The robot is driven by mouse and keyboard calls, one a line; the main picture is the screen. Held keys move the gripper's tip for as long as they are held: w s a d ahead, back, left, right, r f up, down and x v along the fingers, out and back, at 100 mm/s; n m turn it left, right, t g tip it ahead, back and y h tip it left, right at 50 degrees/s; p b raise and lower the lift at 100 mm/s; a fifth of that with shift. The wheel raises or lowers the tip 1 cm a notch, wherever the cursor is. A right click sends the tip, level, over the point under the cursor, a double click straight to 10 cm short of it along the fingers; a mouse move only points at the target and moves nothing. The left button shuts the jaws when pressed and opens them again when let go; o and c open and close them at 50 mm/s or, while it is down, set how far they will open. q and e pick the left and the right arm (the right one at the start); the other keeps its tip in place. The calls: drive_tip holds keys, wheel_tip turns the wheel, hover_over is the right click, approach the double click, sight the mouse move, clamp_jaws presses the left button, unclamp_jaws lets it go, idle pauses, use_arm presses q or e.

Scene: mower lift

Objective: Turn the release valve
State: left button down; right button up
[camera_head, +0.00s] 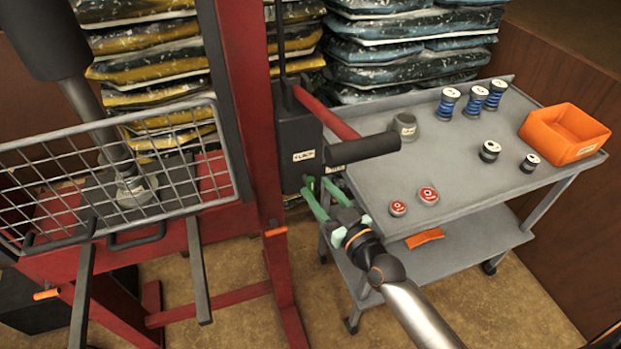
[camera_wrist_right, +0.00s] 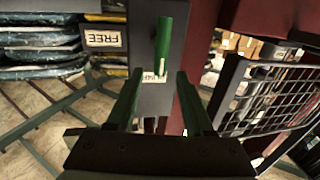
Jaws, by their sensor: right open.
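The release valve shows in the right wrist view as a green handle (camera_wrist_right: 164,38) standing out from a dark, labelled housing. The dark pump housing (camera_head: 297,130) is fixed to the red lift post in the head view, with a red lever ending in a black grip. My right gripper (camera_head: 316,187) is open just below this housing, its green fingers pointing up at it. In the right wrist view the fingers (camera_wrist_right: 160,78) are spread, with the green handle ahead, between and beyond the tips. The fingers do not touch it there. My left gripper is not in view.
A grey cart (camera_head: 462,182) stands right of the post, holding springs, red-topped cans and an orange bin (camera_head: 565,133). The black lever grip (camera_head: 365,148) hangs above my right gripper. A wire basket (camera_head: 190,180) is left of the post. Stacked bags (camera_head: 405,50) stand behind.

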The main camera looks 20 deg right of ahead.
sight(313, 184)
drive_tip(key=shift+x, duration=2.1)
clamp_jaws()
